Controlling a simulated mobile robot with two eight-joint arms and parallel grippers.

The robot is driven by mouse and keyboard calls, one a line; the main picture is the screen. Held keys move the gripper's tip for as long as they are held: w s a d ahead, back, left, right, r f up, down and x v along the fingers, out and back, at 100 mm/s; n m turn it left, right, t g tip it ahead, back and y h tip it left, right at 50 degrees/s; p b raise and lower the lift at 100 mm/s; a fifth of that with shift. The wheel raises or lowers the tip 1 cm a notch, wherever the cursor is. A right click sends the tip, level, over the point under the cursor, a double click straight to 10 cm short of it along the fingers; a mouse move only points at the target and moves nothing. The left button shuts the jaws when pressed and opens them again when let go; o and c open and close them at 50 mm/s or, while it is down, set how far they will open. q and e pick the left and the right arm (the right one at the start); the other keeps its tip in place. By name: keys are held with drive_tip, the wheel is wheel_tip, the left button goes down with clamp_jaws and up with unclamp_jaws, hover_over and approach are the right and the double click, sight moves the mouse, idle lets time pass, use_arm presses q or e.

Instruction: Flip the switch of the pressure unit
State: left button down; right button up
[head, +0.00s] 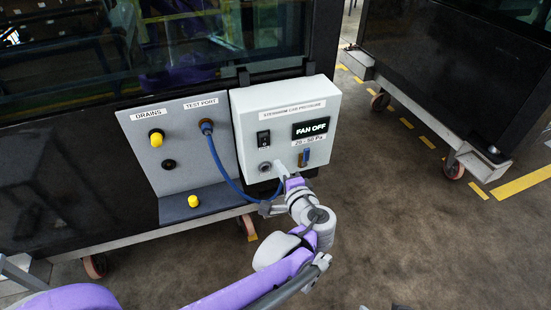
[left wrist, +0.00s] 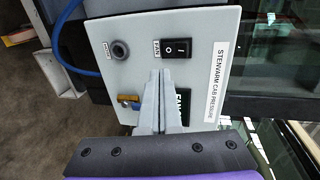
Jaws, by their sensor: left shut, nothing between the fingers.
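The pressure unit (head: 330,90) is a pale grey box labelled "Stenvarm cab pressure" on the side of a dark cab; its face fills the middle of the left wrist view (left wrist: 205,30). Its black rocker switch (head: 263,138) is marked "FAN" and shows O and I in the left wrist view (left wrist: 176,47). The display (head: 311,129) reads "FAN OFF". My left gripper (head: 279,166) is shut and empty in front of the lower part of the box, below the switch. In the left wrist view its fingertips (left wrist: 160,73) appear just short of the switch and partly hide the display.
A blue hose (head: 222,168) runs from the test port (head: 206,127) and passes behind my left gripper. A blue-handled brass valve (head: 304,157) sits under the display. Open floor lies to the right.

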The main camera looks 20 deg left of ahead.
use_arm(q)
drive_tip(key=s+d, duration=0.2)
drive_tip(key=s, duration=0.1)
drive_tip(key=s+d, duration=0.1)
drive_tip(key=shift+s+f, duration=0.2)
drive_tip(key=shift+s, duration=0.2)
